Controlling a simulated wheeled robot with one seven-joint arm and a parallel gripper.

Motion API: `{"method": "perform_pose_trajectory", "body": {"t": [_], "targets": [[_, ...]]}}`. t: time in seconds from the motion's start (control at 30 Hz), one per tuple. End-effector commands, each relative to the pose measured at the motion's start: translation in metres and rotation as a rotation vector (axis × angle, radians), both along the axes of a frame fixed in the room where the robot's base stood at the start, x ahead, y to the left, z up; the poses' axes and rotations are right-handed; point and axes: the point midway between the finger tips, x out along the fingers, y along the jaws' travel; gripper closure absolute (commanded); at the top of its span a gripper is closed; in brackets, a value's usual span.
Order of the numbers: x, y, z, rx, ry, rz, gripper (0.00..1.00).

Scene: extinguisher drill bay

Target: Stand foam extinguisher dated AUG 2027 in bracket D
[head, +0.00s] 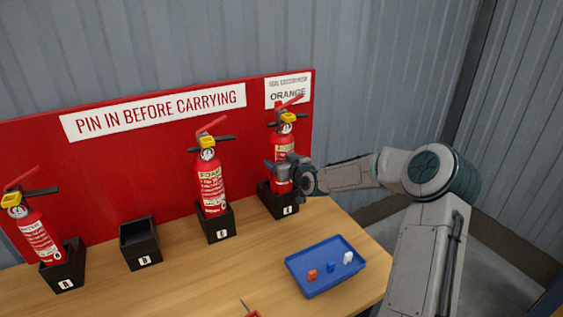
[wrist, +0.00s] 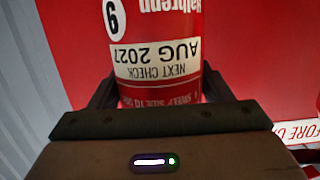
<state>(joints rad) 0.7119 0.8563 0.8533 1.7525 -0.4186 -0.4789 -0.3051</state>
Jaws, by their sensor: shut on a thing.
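My gripper (head: 283,172) is shut around the body of the rightmost red extinguisher (head: 282,142). In the wrist view this extinguisher (wrist: 168,50) shows an upside-down label (wrist: 157,58) reading NEXT CHECK AUG 2027. It stands upright, its base in or just above the rightmost black bracket (head: 279,204); the gripper partly hides it. A foam extinguisher (head: 210,185) stands in the bracket (head: 220,228) to its left. The bracket (head: 140,246) second from left is empty. The other bracket letters are too small to read surely.
A red board (head: 150,165) stands behind the brackets, with signs reading PIN IN BEFORE CARRYING (head: 158,112) and ORANGE (head: 288,95). A blue tray (head: 318,285) with small red, blue and white pieces lies in front. A red-handled tool (head: 251,312) lies at the front edge.

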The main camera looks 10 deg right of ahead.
Motion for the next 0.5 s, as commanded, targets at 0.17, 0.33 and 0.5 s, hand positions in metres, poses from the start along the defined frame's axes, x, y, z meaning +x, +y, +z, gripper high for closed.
{"method": "perform_pose_trajectory", "body": {"t": [0.17,0.33,0.5], "targets": [[0.0015,0.0005,0.0066,0.000,-0.014,-0.001,0.73],[0.0014,0.0004,0.0057,0.000,-0.013,-0.001,0.73],[0.0015,0.0005,0.0026,0.000,-0.013,-0.001,0.73]]}}
